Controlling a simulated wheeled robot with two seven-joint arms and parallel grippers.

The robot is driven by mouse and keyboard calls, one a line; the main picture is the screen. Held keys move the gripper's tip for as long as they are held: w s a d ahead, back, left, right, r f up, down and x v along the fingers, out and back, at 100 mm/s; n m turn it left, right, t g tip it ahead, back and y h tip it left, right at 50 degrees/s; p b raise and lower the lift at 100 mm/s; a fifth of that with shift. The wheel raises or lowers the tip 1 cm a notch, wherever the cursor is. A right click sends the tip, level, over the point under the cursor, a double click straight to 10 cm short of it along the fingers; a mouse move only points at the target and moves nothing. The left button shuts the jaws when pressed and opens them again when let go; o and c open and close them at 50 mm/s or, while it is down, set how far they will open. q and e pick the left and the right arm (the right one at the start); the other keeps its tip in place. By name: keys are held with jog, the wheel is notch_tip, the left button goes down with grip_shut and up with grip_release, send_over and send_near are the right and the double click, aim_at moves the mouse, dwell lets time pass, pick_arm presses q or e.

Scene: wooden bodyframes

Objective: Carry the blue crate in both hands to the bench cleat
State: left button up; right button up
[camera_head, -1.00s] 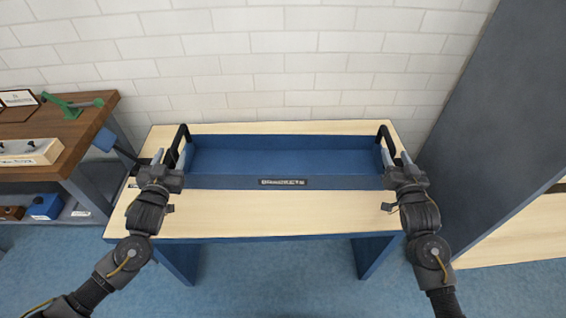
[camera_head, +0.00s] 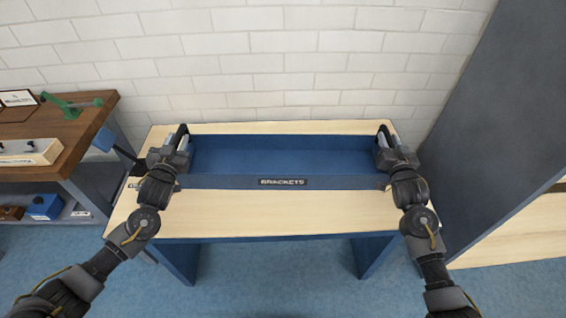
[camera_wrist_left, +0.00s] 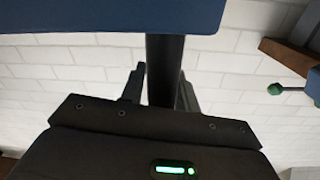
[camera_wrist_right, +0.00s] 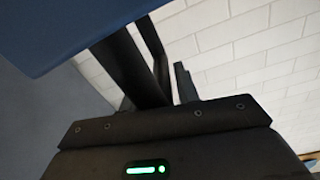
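The blue crate (camera_head: 282,183), long and open-topped with a "BRACKETS" label, sits on the pale wood bench (camera_head: 285,215). It looks empty. A black handle stands at each end. My left gripper (camera_head: 181,143) is at the left handle; in the left wrist view the handle bar (camera_wrist_left: 163,75) lies between its spread fingers. My right gripper (camera_head: 385,143) is at the right handle; in the right wrist view that handle (camera_wrist_right: 132,68) runs between the fingers, with a gap on one side. I cannot make out a bench cleat.
A white brick wall (camera_head: 290,80) stands behind the bench. A dark grey panel (camera_head: 490,130) rises close on the right. A brown workbench (camera_head: 75,130) with a green tool (camera_head: 72,105) is at the left. The bench's front strip is clear.

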pick_arm(q)
grip_shut()
pick_arm(e)
grip_shut()
dwell(0.6)
pick_arm(q)
jog(key=shift+r, duration=0.1)
